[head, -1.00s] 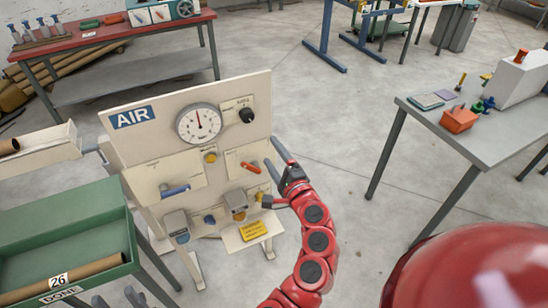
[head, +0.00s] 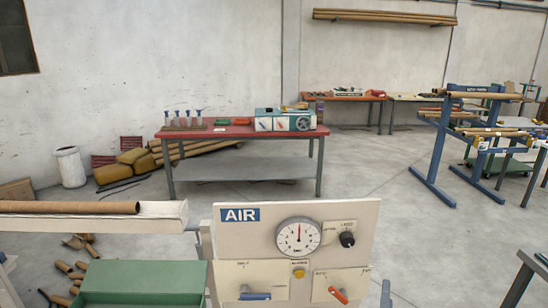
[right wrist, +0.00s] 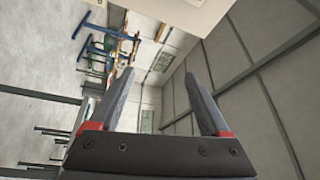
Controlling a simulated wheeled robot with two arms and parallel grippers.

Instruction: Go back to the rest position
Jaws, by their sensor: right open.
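My right gripper (right wrist: 159,76) shows in the right wrist view with its two dark fingers spread apart and nothing between them. It is not in the head view now, and neither is my left gripper. The AIR panel (head: 376,222) stands at the bottom centre of the head view. It has a round gauge (head: 298,237), a black knob (head: 347,239), a yellow button (head: 299,273), a blue handle (head: 254,296) and an orange-red handle (head: 338,295). The panel's lower part is cut off by the picture edge.
A red-topped table (head: 240,131) with bottles and a box stands behind the panel. A green tray (head: 140,275) and a white trough (head: 165,213) holding a cardboard tube (head: 70,208) are at the left. A blue rack (head: 436,160) stands right. Floor between panel and rack is clear.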

